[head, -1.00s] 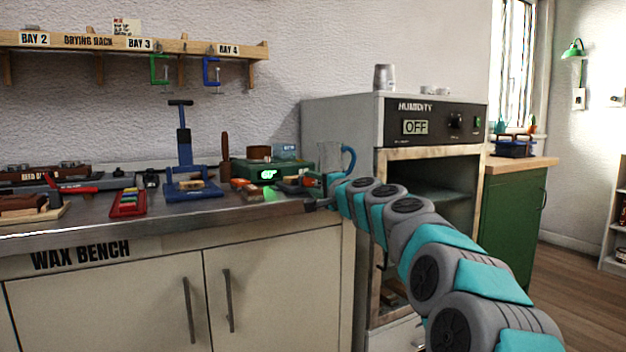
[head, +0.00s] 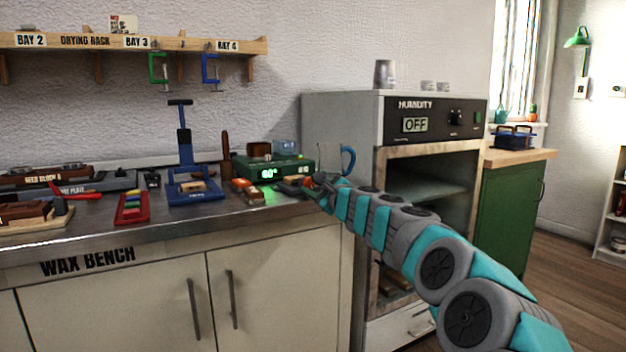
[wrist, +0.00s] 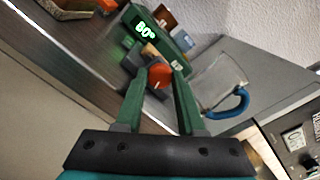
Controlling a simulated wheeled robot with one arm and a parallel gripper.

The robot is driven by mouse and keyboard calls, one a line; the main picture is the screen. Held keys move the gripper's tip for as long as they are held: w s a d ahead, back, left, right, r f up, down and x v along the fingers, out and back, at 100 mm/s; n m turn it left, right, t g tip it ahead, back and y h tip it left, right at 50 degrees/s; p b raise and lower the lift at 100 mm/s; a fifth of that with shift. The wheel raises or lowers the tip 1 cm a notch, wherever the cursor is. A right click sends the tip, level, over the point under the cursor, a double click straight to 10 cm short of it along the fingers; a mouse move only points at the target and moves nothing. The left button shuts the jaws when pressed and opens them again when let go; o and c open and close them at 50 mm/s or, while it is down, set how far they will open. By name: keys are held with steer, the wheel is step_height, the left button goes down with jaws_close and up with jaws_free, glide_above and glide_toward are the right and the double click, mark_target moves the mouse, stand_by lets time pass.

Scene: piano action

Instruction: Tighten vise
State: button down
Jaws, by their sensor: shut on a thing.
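In the wrist view the green fingers of my gripper (wrist: 160,84) stand on either side of a round orange-red knob (wrist: 160,74) and are shut on it. A dark vise-like body (wrist: 133,62) lies just beyond the knob, partly hidden by the fingers. In the head view my gripper (head: 316,188) is at the bench's right end, and the vise there is mostly hidden and too small to make out. A blue clamp-like tool (head: 184,150) with a T-handle on top stands farther left, with a small wooden block in it.
The grey humidity cabinet (head: 340,125) is to the right. The bench (head: 100,225) carries several tools on its left.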

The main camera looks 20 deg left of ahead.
steer(key=shift+f+m+p, duration=0.1)
steer(key=shift+m+p, duration=0.55)
steer(key=shift+m, duration=0.65)
steer(key=shift+f, duration=0.1)
steer(key=c, duration=0.5)
jaws_free()
steer(key=shift+b+v, duration=1.1)
steer(key=shift+v, duration=2.8)
